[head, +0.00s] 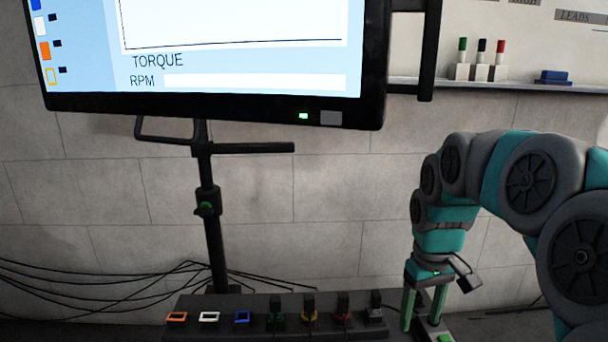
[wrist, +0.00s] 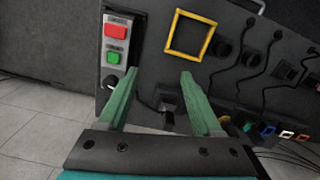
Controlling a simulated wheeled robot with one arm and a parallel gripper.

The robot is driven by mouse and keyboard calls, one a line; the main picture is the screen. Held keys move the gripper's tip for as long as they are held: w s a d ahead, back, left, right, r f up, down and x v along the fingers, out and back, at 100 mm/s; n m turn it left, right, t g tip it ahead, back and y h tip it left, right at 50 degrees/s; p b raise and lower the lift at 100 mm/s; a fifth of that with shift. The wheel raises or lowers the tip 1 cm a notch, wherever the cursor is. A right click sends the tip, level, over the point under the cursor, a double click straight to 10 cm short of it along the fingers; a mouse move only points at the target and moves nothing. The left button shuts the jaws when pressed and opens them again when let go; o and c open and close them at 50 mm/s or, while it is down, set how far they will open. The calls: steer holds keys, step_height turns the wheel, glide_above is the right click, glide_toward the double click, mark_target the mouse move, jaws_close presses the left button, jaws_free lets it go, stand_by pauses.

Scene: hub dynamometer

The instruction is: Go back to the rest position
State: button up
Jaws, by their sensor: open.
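My gripper (head: 421,322) is at the lower right of the head view, pointing down beside the right end of a dark panel (head: 262,322). In the wrist view my gripper (wrist: 160,76) has its two green fingers spread apart with nothing between them. A control box with a red button (wrist: 116,31) and a green button (wrist: 113,58) lies just left of the left finger. A yellow square frame (wrist: 168,34) on the dark panel shows beyond the fingertips. Whether the fingers touch anything cannot be told.
The panel carries orange (head: 177,317), white (head: 209,317) and blue (head: 242,316) sockets and several plugged connectors. A large monitor (head: 230,106) stands on a black pole (head: 213,240). Cables (head: 110,287) run at the left.

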steer(key=s+a+f+m, duration=0.1)
steer(key=s+a+f, duration=0.2)
steer(key=s, duration=0.9)
steer(key=s+a+f+m+g, duration=0.1)
steer(key=s+a+f, duration=0.2)
steer(key=s, duration=0.9)
steer(key=shift+s+a+m, duration=0.3)
steer(key=shift+s+a, duration=0.05)
steer(key=shift+a, duration=0.45)
